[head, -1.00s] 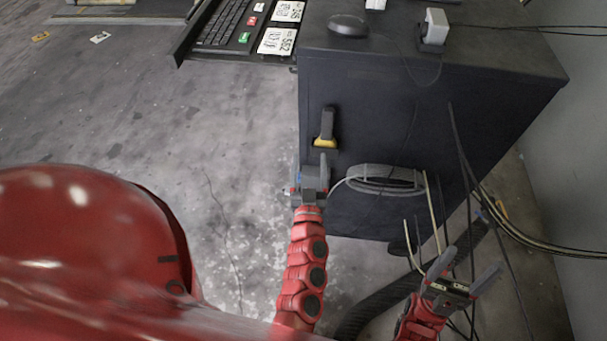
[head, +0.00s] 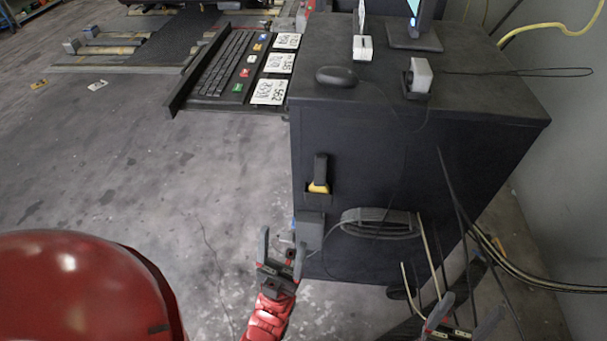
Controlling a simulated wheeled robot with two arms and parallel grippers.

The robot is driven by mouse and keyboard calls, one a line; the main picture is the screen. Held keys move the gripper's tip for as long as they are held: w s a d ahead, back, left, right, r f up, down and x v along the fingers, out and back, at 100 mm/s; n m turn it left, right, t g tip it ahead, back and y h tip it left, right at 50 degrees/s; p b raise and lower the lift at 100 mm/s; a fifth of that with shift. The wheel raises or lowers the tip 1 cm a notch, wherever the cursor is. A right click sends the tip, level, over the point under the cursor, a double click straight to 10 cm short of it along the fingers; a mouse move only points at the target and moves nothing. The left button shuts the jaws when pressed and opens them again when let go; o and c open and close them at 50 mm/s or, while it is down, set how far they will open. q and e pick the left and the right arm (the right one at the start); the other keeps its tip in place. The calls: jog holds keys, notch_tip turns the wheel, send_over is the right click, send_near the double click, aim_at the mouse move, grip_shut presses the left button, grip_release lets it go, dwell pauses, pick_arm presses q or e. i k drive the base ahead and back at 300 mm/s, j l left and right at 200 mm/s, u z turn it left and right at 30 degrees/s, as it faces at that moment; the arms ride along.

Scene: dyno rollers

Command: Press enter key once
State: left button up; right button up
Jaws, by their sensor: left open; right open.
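The black keyboard (head: 222,70) lies on a tray at the left side of the dark cabinet, in the upper middle of the head view. Along its right side are a blue key, a white key, a red key (head: 245,73) and a green key (head: 238,88). I cannot read which key is enter. My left gripper (head: 282,243) is open and empty, low in front of the cabinet and well below the keyboard. My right gripper (head: 474,308) is open and empty at the bottom right, near hanging cables.
The dark cabinet (head: 350,150) carries a mouse (head: 336,75), a monitor foot and a small grey-white device (head: 419,76). A yellow-and-black tool (head: 319,174) and coiled cable (head: 380,224) are on its front. Label cards (head: 268,92) lie beside the keyboard.

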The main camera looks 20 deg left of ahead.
aim_at(238, 89)
jog(key=k+j, duration=0.1)
jog(key=j, duration=1.2)
jog(key=k+j, duration=0.15)
jog(key=j, duration=0.55)
jog(key=k+j, duration=0.1)
jog(key=j, duration=0.55)
jog(key=k+j, duration=0.1)
jog(key=j, duration=0.55)
